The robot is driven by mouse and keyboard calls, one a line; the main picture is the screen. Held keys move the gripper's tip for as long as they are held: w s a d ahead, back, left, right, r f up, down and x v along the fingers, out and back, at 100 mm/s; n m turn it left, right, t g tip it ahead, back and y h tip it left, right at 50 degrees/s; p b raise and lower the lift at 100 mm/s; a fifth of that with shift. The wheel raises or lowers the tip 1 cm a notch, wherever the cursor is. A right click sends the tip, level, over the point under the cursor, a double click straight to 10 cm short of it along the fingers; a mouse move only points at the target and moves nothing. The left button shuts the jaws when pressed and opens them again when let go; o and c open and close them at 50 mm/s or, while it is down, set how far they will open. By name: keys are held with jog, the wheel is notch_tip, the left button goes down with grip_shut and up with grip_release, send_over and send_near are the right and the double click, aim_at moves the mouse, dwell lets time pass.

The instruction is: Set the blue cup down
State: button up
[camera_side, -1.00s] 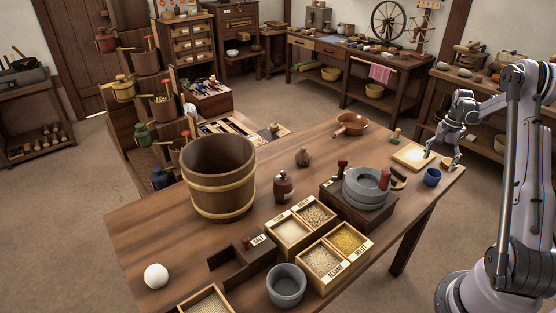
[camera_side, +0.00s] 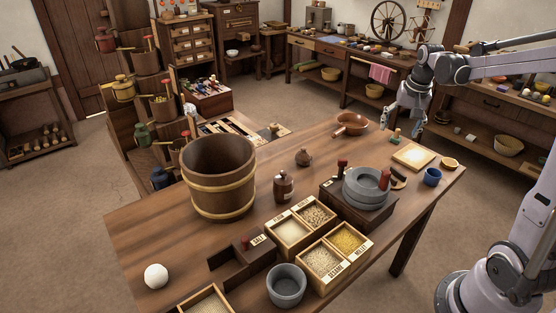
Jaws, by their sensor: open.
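The blue cup (camera_side: 432,177) stands upright on the wooden table near its right corner. It is just in front of a pale square board (camera_side: 413,157) and apart from it. My gripper (camera_side: 405,133) is open and empty, raised above the far right edge of the table, beyond the board and away from the cup. Nothing is seen between its fingers.
A stone quern (camera_side: 366,190) on a dark base stands left of the cup. A small yellowish bowl (camera_side: 450,163) is behind the cup. A copper pan (camera_side: 351,125) lies at the far edge. Grain boxes (camera_side: 324,263) and a large wooden bucket (camera_side: 218,180) are further left.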

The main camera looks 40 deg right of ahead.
jog(key=s+a+n+t, duration=0.2)
jog(key=s+a+n, duration=0.2)
jog(key=a, duration=1)
jog(key=s+a+n+t+y, duration=0.1)
jog(key=s+a+n+t, duration=0.2)
jog(key=a+n, duration=0.4)
jog(key=s+a, duration=0.1)
jog(key=a, duration=0.5)
jog(key=shift+s+a+r, duration=0.25)
jog(key=shift+a, duration=0.1)
